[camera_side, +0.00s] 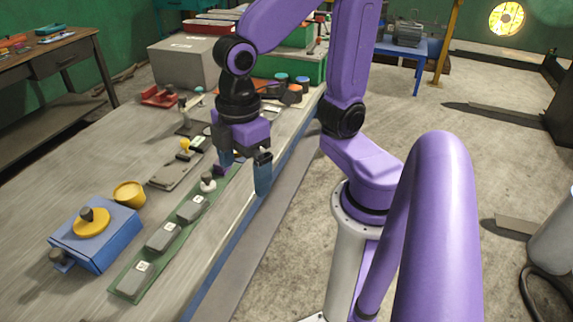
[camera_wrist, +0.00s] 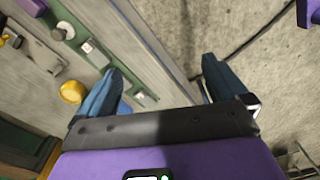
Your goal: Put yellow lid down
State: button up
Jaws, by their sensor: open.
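The yellow lid (camera_side: 91,224), a round disc with a dark knob, sits on top of the blue box (camera_side: 112,250) at the left of the bench in the side view. My gripper (camera_side: 244,174) is open and empty, above the bench's right edge, well to the right of and farther back than the lid. In the wrist view my gripper (camera_wrist: 162,66) has its blue fingers spread wide over the bench edge, with nothing between them. I cannot make out the lid in the wrist view.
A yellow cup (camera_side: 129,194) stands just behind the blue box. A green strip (camera_side: 127,272) with several grey switch blocks runs along the bench, close to my gripper. A yellow knob (camera_side: 185,145) stands on a plate farther back. Bench surface left of these is clear.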

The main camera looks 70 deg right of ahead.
jog(key=s+d+f, duration=0.2)
jog(key=s+d, duration=0.3)
jog(key=s, duration=0.1)
jog(key=shift+s+d, duration=0.15)
jog(key=shift+s, duration=0.05)
